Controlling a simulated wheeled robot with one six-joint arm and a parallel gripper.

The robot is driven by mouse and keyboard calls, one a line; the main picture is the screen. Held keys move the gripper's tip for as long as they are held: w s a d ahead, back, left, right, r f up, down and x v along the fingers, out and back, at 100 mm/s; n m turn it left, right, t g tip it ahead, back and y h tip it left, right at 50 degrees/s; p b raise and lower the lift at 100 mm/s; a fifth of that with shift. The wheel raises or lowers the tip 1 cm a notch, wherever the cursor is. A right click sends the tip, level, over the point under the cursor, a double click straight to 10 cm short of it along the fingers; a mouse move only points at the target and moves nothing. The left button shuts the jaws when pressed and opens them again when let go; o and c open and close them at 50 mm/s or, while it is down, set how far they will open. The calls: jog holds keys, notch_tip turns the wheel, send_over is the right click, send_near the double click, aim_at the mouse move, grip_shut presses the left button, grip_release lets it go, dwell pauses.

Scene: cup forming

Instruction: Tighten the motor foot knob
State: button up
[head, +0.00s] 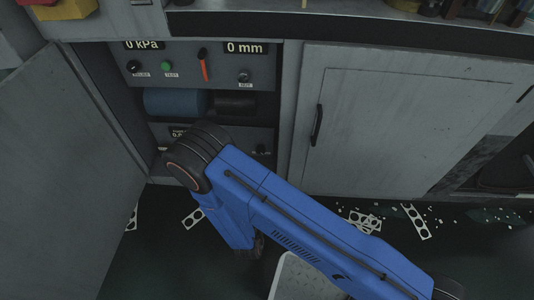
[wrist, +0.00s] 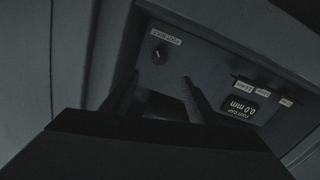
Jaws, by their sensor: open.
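The motor foot knob (wrist: 159,55) is a small dark round knob on the grey lower panel (wrist: 210,60), beside a small upside-down white label. In the wrist view my gripper (wrist: 160,75) has its two dark fingers apart, with nothing between the tips. The tips are just below the knob in the picture, one to each side; I cannot tell the depth gap. A display (wrist: 240,106) on the panel reads foot gap 0.0 mm, upside down. In the head view my blue arm hides the gripper and much of the lower panel (head: 160,131).
An open door (head: 60,170) stands left of the cabinet bay. Inside are a blue motor cylinder (head: 175,102) and an upper panel (head: 225,65) with knobs, a green button and a red lever. A closed door (head: 370,120) is at right. Scrap strips (head: 415,222) litter the floor.

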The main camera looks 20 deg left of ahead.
send_near(260, 153)
jog(key=x, duration=0.9)
jog(key=shift+d+r, duration=0.1)
jog(key=shift+r, duration=0.1)
jog(key=c, duration=1)
